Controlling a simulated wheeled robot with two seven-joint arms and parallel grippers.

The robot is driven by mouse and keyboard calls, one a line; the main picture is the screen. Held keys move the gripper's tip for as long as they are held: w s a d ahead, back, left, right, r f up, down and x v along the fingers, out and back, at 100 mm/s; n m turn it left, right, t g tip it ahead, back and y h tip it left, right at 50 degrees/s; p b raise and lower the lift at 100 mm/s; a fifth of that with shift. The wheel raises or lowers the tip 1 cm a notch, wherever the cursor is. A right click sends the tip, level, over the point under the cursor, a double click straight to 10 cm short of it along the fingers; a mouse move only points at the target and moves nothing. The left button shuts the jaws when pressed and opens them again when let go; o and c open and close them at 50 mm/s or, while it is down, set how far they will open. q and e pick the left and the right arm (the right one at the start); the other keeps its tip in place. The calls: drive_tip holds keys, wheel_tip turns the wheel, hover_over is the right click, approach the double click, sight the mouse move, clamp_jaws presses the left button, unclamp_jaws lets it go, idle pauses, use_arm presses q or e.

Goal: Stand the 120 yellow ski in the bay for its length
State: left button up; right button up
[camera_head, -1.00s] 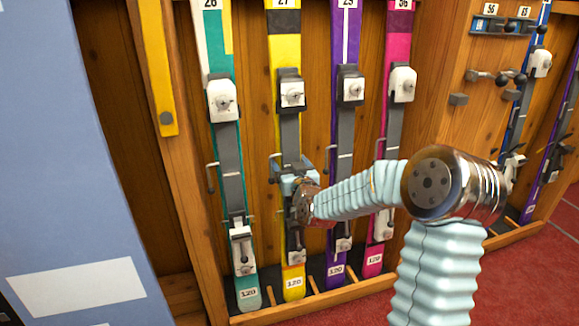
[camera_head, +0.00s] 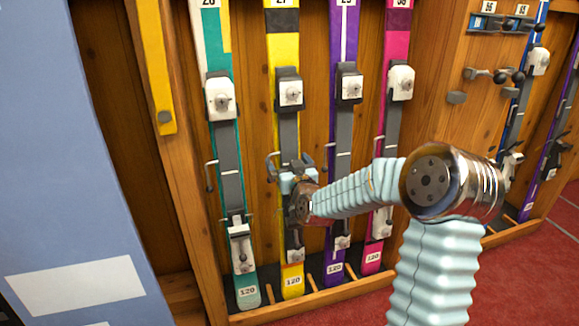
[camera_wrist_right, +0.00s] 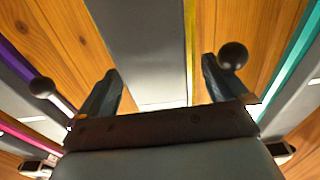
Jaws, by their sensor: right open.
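The yellow ski (camera_head: 287,142), with a black band near its top, a white binding and a 120 label at its foot, stands upright in the rack bay. It stands between a teal ski (camera_head: 231,150) and a purple ski (camera_head: 343,130). My right gripper (camera_head: 292,172) is open at the ski's grey middle. In the right wrist view, the open fingers of the right gripper (camera_wrist_right: 160,82) lie on either side of the ski's grey plate (camera_wrist_right: 145,50), with gaps showing. My arm hides part of the lower binding. My left gripper is out of view.
A pink ski (camera_head: 396,110) stands right of the purple one; these neighbours also carry 120 labels. Ball-ended pegs (camera_wrist_right: 42,88) flank the ski in the wrist view. A blue-grey panel (camera_head: 60,140) fills the left. Red carpet (camera_head: 520,270) lies at lower right.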

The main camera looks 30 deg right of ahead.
drive_tip(key=shift+s, duration=0.1)
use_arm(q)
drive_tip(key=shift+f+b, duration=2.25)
use_arm(e)
drive_tip(key=v, duration=1.2)
drive_tip(key=shift+s+a, duration=0.15)
drive_tip(key=shift+s, duration=0.2)
